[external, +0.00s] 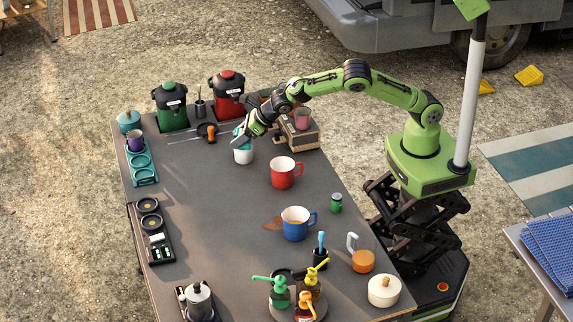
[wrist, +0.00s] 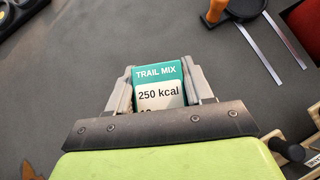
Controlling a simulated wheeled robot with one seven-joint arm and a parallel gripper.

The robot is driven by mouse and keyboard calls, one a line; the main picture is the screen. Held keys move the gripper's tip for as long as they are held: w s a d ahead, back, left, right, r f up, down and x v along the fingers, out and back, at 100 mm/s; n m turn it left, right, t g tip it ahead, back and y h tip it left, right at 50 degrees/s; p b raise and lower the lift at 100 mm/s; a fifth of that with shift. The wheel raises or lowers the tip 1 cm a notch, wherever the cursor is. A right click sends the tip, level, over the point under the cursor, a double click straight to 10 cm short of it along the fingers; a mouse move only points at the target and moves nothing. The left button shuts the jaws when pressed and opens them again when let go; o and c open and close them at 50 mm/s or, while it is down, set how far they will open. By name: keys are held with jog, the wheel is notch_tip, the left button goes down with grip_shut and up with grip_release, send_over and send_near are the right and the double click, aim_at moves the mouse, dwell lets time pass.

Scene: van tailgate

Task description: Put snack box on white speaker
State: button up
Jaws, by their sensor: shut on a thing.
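My gripper (external: 241,136) is over the far part of the grey table and is shut on the snack box. In the wrist view the box (wrist: 158,82) is teal with a white panel, marked "TRAIL MIX" and "250 kcal", between both fingers. In the external view a little teal shows at the fingers, with a rounded white shape (external: 243,156) just below. I cannot tell whether that is the white speaker or the box's pale side, nor whether they touch. No white speaker shows clearly in the wrist view.
A red mug (external: 284,173) and a wooden-bodied appliance (external: 299,136) stand right of the gripper. Green (external: 171,108) and red (external: 229,95) dispensers stand at the back. A blue mug (external: 295,224) is nearer the front. The table's left-centre is clear.

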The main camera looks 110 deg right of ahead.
jog(key=o, duration=0.6)
jog(key=shift+f, duration=0.1)
jog(key=o, duration=0.5)
jog(key=shift+c, duration=0.2)
